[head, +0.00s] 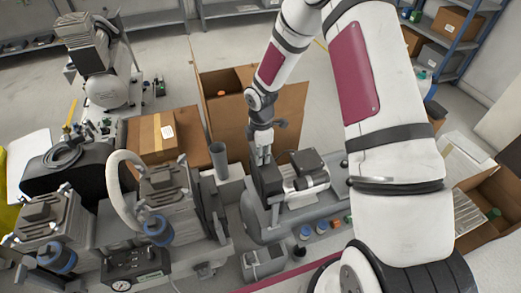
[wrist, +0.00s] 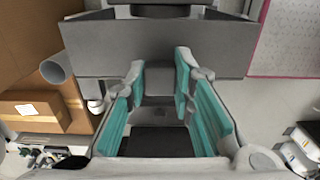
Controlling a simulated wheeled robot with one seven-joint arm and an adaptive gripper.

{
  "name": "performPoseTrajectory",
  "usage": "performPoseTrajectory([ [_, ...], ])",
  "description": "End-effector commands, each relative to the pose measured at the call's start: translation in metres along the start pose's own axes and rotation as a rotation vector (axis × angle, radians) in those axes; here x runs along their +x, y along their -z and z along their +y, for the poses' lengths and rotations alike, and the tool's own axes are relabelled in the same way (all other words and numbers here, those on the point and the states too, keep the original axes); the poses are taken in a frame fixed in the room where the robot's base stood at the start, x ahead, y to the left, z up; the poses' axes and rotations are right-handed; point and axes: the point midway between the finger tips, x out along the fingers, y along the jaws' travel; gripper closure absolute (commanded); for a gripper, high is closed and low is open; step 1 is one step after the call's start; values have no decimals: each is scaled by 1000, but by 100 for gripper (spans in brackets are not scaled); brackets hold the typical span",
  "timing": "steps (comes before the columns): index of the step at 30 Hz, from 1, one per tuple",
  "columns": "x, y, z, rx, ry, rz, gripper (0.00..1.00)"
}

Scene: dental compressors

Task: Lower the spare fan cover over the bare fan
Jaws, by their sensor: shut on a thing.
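In the wrist view, the teal-padded fingers of my gripper (wrist: 159,78) close around a grey part of the fan cover (wrist: 100,50), whose wide grey face spreads beyond the fingertips. The compressor (head: 308,182) has a light body and a dark top block. The bare fan cannot be made out; the cover and gripper hide that end. I cannot tell whether the cover touches the machine.
An open cardboard box (head: 290,105) stands behind the bench. A grey tube (head: 218,158) stands left of my gripper, near a closed carton (head: 155,132). Other compressors (head: 170,200) crowd the left. Small coloured caps (head: 305,232) line the bench front.

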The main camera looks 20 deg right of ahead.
Motion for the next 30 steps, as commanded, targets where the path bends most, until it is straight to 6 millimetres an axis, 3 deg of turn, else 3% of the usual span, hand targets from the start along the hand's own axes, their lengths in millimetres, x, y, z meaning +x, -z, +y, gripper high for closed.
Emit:
performPoseTrajectory([
  [30, 89, 0, 0, 0, 0, -1, 100],
])
